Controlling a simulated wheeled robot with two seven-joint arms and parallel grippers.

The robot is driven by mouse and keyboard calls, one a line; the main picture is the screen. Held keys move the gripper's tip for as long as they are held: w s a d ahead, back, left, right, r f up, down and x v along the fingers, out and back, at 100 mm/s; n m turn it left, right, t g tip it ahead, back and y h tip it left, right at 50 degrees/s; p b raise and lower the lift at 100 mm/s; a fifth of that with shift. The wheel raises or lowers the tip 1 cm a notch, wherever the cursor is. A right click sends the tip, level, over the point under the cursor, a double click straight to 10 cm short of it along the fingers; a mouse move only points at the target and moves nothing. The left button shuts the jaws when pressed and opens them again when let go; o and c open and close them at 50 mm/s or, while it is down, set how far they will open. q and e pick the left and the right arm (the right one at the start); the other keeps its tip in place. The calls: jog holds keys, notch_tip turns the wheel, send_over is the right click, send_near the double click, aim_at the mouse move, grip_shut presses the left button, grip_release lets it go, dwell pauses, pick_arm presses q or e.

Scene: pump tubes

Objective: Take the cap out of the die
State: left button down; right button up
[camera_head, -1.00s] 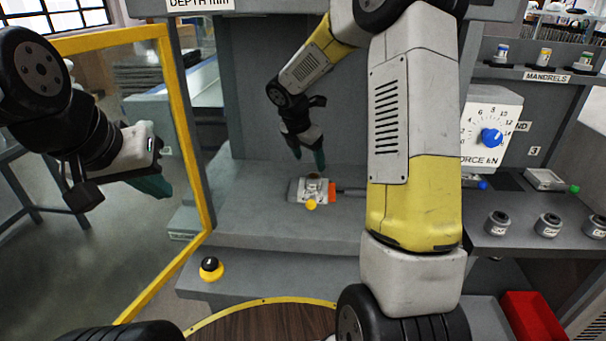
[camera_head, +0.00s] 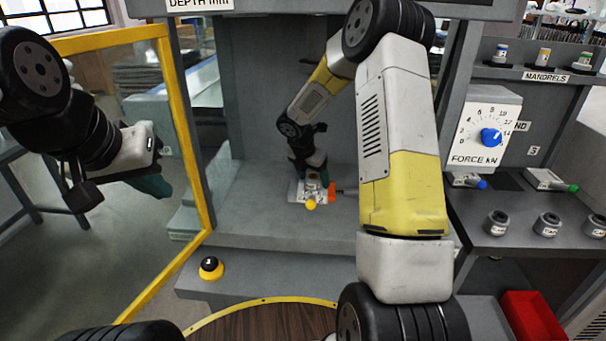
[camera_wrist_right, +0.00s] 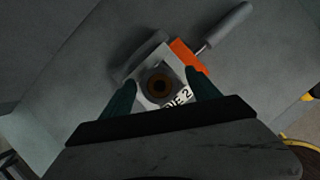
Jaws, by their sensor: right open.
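The die (camera_head: 302,197) is a light grey block labelled DIE 2 on the grey press bed in the head view. It also shows in the right wrist view (camera_wrist_right: 204,86). A round cap (camera_wrist_right: 159,84) with a dark brown centre sits in the middle of the die. My right gripper (camera_head: 314,174) is lowered over the die. In the right wrist view its two green fingers (camera_wrist_right: 158,82) are open, one on each side of the cap; contact cannot be told. My left gripper (camera_head: 157,184) hangs at the left, away from the die; its jaw gap is not clear.
An orange block (camera_head: 332,192) and a grey rod (camera_wrist_right: 226,24) adjoin the die. A yellow-framed guard door (camera_head: 185,130) stands at the left, and a force dial panel (camera_head: 482,128) at the right.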

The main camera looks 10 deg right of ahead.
jog(key=shift+c, duration=0.3)
jog(key=c, duration=1.4)
grip_shut()
jog(key=shift+r, duration=0.15)
